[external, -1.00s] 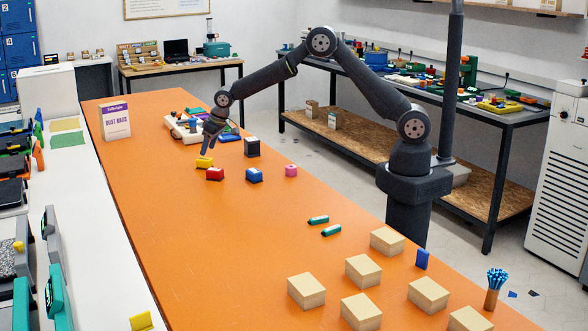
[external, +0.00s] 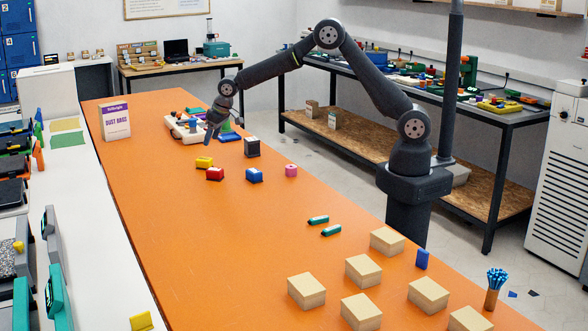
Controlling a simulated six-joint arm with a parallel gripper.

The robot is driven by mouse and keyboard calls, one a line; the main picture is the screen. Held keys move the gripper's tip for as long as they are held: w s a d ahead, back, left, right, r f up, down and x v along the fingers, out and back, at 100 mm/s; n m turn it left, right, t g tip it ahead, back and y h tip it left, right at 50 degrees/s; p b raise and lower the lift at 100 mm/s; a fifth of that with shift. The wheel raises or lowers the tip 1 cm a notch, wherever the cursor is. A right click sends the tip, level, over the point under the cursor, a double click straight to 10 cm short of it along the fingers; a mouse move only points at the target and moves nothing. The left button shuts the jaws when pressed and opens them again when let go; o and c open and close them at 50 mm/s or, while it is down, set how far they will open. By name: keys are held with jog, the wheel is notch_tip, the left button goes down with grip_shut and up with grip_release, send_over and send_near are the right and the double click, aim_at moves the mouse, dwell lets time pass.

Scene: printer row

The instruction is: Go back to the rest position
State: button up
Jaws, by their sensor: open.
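My gripper (external: 210,135) hangs at the end of my raised arm, above the far part of the orange table (external: 190,240). It points down and is open, with nothing seen between its fingers.
A white dust bags box (external: 116,122) stands on the left of the table. Several cardboard boxes (external: 364,270), two green items (external: 318,220) and a pen cup (external: 492,298) occupy the near right. The middle of the table is clear.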

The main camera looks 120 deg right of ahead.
aim_at(205, 158)
jog(key=x, duration=1.1)
jog(key=shift+f, duration=0.1)
jog(key=shift+r, duration=1.45)
